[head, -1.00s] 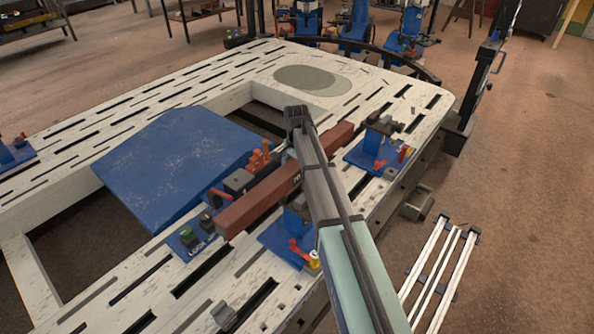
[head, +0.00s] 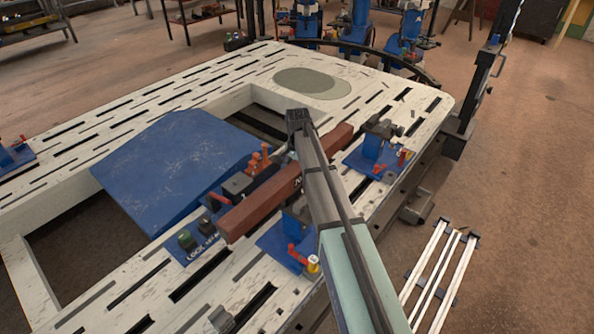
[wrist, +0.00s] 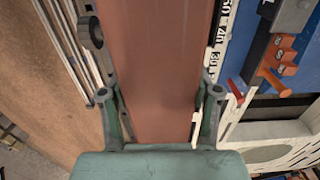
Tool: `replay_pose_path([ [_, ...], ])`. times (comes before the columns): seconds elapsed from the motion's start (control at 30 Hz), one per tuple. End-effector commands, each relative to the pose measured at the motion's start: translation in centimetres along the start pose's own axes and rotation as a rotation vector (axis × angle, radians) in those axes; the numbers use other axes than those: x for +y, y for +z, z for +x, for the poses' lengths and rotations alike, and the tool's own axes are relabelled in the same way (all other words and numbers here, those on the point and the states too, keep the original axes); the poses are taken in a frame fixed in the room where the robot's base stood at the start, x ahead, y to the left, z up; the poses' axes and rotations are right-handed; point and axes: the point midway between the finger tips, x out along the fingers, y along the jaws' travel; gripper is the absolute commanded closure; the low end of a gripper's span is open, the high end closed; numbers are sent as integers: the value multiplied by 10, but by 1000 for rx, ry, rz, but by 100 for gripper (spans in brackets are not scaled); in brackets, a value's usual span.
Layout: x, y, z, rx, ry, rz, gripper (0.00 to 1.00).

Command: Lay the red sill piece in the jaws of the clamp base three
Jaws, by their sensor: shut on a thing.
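The red sill piece (head: 258,205) is a long brown-red bar lying diagonally across the near right part of the frame bench in the head view. My gripper (wrist: 160,92) is shut on it, one finger along each side in the wrist view. In the head view my arm hides the grip and the bar's middle. A blue clamp base (head: 272,247) with a red handle stands by the bar's near half, partly behind my arm. Another blue clamp base (head: 372,150) with dark jaws stands right of the bar's far end. I cannot tell which is three, or whether the bar touches any jaws.
A large blue sloped panel (head: 175,165) lies left of the bar. The white slotted bench top (head: 110,285) is free at the near left.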

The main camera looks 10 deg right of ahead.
Motion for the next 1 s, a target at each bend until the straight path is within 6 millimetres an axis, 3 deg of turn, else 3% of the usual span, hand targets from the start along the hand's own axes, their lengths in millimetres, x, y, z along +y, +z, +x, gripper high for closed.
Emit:
replay_pose_path([
  [1.0,0,-1,64,1,-1,0,100],
])
